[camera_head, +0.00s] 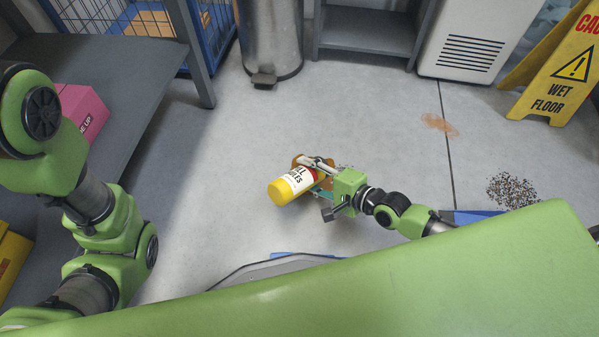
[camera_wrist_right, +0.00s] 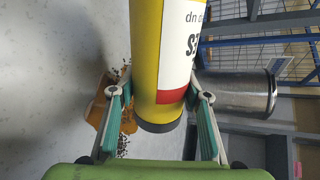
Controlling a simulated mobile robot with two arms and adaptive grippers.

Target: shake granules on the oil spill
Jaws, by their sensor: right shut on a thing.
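My right gripper (camera_head: 318,172) is shut on a yellow granule bottle (camera_head: 284,190) with a white label and a red band. The bottle is held tilted above the floor. In the right wrist view the bottle (camera_wrist_right: 146,60) stands between the two fingers (camera_wrist_right: 158,112), with a dark end towards me. A glossy amber-brown patch, which looks like the oil spill (camera_head: 298,160), is partly hidden behind the bottle and gripper. The spill also shows in the right wrist view (camera_wrist_right: 99,105), with dark granules (camera_wrist_right: 122,146) beside it. My left arm shows at the left; its gripper is out of view.
A speckled granule pile (camera_head: 513,190) and a faint orange-brown stain (camera_head: 440,124) lie to the right. A yellow wet-floor sign (camera_head: 556,68), a metal bin (camera_head: 272,40) and a grey shelf (camera_head: 368,32) stand behind. A pink box (camera_head: 82,108) is at the left.

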